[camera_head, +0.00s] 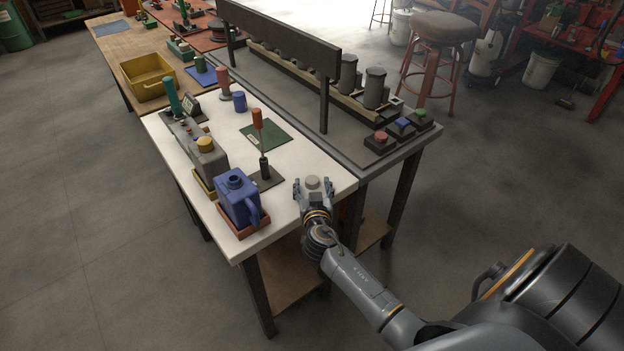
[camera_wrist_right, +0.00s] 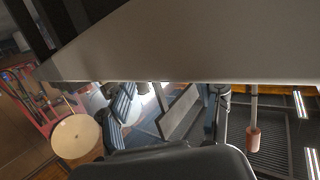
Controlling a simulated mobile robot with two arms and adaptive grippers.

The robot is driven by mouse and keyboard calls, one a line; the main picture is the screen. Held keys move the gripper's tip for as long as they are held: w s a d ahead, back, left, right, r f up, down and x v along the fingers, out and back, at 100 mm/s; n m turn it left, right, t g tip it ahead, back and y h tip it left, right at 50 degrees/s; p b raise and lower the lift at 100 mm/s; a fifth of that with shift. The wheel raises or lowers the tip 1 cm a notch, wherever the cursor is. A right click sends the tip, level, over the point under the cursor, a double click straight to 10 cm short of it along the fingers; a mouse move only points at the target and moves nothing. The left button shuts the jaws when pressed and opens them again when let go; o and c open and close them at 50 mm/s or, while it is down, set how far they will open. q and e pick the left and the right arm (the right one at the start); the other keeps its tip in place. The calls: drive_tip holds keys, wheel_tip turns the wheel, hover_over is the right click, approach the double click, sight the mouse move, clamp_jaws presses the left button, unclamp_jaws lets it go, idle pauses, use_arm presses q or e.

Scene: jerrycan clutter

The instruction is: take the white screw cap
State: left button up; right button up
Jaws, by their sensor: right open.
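The white screw cap (camera_head: 312,182) is a small pale round piece near the front right edge of the white table (camera_head: 290,188). My right gripper (camera_head: 314,188) is open, with a finger on each side of the cap in the head view. I cannot tell whether either finger touches it. In the right wrist view, the open fingers (camera_wrist_right: 166,103) show below the pale table surface (camera_wrist_right: 190,40), and I cannot make out the cap there. My left gripper is not in view.
A blue jerrycan (camera_head: 238,200) stands in a red tray, left of my gripper. A grey jerrycan (camera_head: 207,165) with a yellow cap is behind it. A dark rack (camera_head: 280,38) is behind.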

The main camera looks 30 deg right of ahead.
drive_tip(key=shift+x, duration=1.5)
drive_tip(key=shift+s, duration=0.1)
drive_tip(key=c, duration=0.9)
drive_tip(key=shift+r, duration=0.15)
